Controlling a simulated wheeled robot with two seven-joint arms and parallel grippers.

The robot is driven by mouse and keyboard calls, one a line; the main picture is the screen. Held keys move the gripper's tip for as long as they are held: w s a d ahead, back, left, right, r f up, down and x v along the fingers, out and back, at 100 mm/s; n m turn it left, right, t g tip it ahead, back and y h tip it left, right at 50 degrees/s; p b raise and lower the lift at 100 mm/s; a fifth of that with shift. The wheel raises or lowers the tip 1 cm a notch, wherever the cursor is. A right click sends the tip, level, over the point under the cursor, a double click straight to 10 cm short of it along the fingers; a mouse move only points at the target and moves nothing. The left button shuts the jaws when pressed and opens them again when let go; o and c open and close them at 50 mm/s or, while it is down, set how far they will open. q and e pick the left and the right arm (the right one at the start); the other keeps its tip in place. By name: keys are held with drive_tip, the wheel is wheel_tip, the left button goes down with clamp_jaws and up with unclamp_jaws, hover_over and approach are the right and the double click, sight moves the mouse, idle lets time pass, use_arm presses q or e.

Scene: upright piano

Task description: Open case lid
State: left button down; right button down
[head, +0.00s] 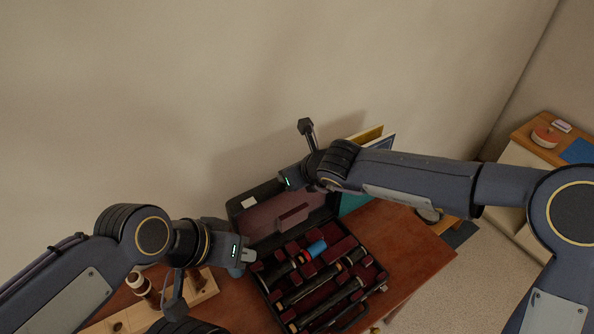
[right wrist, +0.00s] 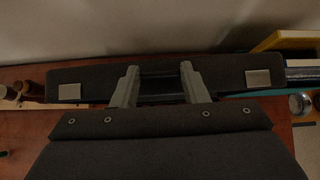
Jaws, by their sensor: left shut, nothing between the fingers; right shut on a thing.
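The dark case lid (head: 263,224) stands raised, its dark red lining facing the case body. It also shows in the right wrist view (right wrist: 92,78) as a dark band with two metal plates. My right gripper (right wrist: 158,84) is at the lid's outer edge, its fingers closed on a dark part of the lid. In the head view its fingertips are hidden. The case body (head: 369,318) lies open on the table, with black instrument pieces in dark red compartments. My left gripper (head: 249,256) is shut and empty beside the case's left side; I cannot tell whether it touches it.
The brown table (head: 415,250) is clear to the right of the case. A wooden stand with pegs (head: 200,287) is at the left, partly behind my left arm. Books (head: 368,134) stand behind the case at the right. The wall rises close behind the lid.

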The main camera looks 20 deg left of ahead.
drive_tip(key=shift+s+f, duration=0.4)
drive_tip(key=shift+f, duration=0.25)
drive_tip(key=c, duration=0.8)
unclamp_jaws()
drive_tip(key=shift+a, duration=0.1)
drive_tip(key=shift+c, duration=0.2)
drive_tip(key=shift+r, duration=0.2)
drive_tip(key=v, duration=0.7)
drive_tip(key=shift+d+r, duration=0.2)
drive_tip(key=shift+r, duration=0.15)
